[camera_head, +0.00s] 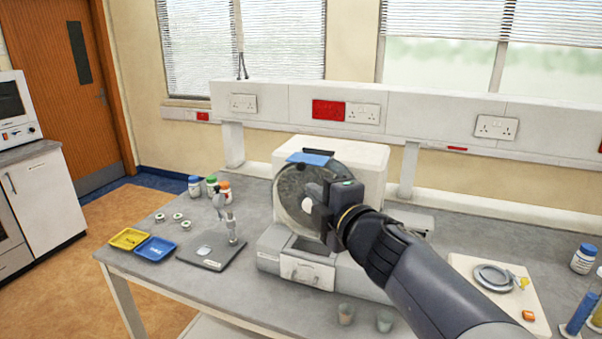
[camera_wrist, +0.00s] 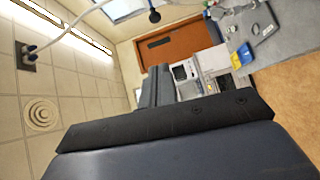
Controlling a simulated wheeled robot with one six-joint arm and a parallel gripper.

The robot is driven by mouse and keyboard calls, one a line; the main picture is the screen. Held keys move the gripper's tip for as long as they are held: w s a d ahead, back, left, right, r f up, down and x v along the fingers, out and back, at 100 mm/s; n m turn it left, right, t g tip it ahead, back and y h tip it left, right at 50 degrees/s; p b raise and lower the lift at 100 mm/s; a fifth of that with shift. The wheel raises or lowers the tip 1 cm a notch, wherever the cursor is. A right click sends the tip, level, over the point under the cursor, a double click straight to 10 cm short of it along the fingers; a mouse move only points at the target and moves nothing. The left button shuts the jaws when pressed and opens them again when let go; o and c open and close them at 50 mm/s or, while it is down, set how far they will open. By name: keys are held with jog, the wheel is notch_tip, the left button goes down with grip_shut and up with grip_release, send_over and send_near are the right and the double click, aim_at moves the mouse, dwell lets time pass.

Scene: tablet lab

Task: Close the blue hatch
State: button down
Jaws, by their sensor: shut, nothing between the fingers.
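The blue hatch (camera_head: 308,158) is a small blue flap at the top edge of the round grey drum face on a white machine (camera_head: 345,155). It looks tilted out from the machine, but its exact angle is hard to tell. My gripper (camera_head: 315,207) is shut and empty, in front of the drum face (camera_head: 290,190) and below the hatch, apart from it in the picture. My gripper and arm hide the right part of the drum. I cannot make out the hatch in the wrist view.
A grey open tray with a white front (camera_head: 307,272) sits below the drum. A white board (camera_head: 500,285) lies right.

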aim_at(306, 161)
jog(key=w+d+x, duration=0.1)
jog(key=d+x, duration=0.1)
jog(key=x, duration=0.9)
jog(key=shift+w+d+p, duration=0.15)
jog(key=shift+w+p, duration=0.05)
jog(key=shift+p, duration=0.2)
jog(key=shift+w+f, duration=0.1)
